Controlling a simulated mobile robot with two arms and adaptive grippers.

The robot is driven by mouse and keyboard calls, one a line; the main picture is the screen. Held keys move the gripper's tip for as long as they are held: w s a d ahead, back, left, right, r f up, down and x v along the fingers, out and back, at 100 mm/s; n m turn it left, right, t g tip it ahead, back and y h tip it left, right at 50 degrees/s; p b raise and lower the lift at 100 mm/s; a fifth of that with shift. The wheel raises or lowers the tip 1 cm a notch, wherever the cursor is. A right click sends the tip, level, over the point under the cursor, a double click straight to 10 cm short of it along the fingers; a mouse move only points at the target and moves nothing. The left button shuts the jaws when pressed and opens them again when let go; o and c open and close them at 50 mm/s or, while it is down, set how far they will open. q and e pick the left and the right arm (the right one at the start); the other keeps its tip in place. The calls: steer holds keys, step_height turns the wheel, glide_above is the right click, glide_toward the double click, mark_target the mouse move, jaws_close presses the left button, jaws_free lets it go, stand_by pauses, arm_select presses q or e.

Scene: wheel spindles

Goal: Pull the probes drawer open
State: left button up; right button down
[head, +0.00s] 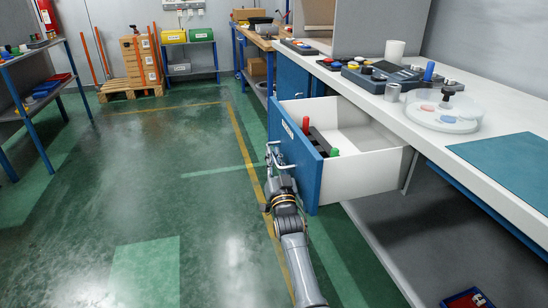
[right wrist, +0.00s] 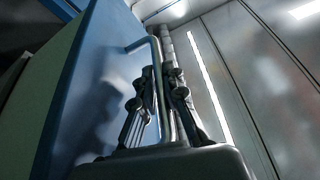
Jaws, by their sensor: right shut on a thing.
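The probes drawer (head: 362,178) stands pulled out from under the workbench, with a blue front (head: 299,165) and white inner walls. A dark holder with a red-topped and a green-topped probe (head: 334,152) lies inside it. My right gripper (head: 277,156) is at the outer face of the drawer front, shut on the metal bar handle (head: 288,168). In the right wrist view the handle (right wrist: 159,80) runs between the two dark fingers (right wrist: 160,95), beside the blue front. My left gripper is not in view.
The white worktop (head: 400,105) carries a dark device (head: 383,76), a round clear tray (head: 443,112) and a teal mat (head: 508,165). The green floor at left is clear, with shelves (head: 40,90) beyond.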

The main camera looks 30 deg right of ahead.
steer(key=c, duration=1.4)
jaws_free()
steer(key=v, duration=1.2)
steer(key=shift+s, duration=0.1)
